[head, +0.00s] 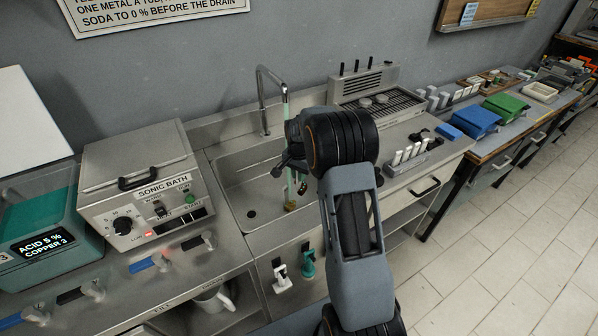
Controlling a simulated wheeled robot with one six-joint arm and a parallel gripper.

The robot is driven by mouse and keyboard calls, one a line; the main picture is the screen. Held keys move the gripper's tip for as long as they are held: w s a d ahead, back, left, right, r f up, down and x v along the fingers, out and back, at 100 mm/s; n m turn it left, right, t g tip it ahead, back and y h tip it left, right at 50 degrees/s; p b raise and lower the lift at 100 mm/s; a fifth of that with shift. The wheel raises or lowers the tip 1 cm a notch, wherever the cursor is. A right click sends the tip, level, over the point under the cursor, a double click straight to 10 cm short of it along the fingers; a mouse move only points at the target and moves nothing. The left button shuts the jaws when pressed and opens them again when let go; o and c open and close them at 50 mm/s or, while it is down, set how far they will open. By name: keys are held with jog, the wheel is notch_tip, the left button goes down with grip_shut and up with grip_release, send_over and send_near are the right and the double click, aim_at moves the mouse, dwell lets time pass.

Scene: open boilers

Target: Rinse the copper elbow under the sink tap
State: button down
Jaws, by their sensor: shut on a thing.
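My gripper (296,184) reaches down over the sink basin (236,175), mostly hidden behind my own wrist. A small brownish-gold piece (290,206), which looks like the copper elbow, shows just below the gripper; its full shape is hard to make out. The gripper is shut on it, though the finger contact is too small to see. The tap (262,92) arches over the basin from the back. A pale green stream of water (286,115) falls from its spout, passes behind my wrist and comes down at the elbow.
The sonic bath (140,185) and the acid tank (40,225) stand left of the sink. A slotted metal unit (372,90) and a rack of white vials (410,152) stand to the right. White and teal handles (282,278) stick out from the sink front. The tiled floor at right is clear.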

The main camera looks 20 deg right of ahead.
aim_at(300, 187)
notch_tip(300, 187, down, 4)
jog(key=shift+f+b, duration=0.1)
jog(key=shift+b, duration=1)
jog(key=w+f, duration=0.1)
jog(key=w, duration=0.6)
jog(key=shift+a+f, duration=0.3)
jog(key=shift+a, duration=0.1)
dwell(3.6)
jog(key=shift+s+d+r+b, duration=0.1)
jog(key=shift+s+d+b, duration=0.1)
jog(key=shift+s, duration=1.05)
jog(key=shift+s+d+f+b, duration=0.1)
jog(key=shift+s+b, duration=0.1)
jog(key=shift+s, duration=1.05)
jog(key=shift+s+d+r+b, duration=0.1)
jog(key=shift+s+d+b, duration=0.1)
jog(key=shift+s, duration=1.05)
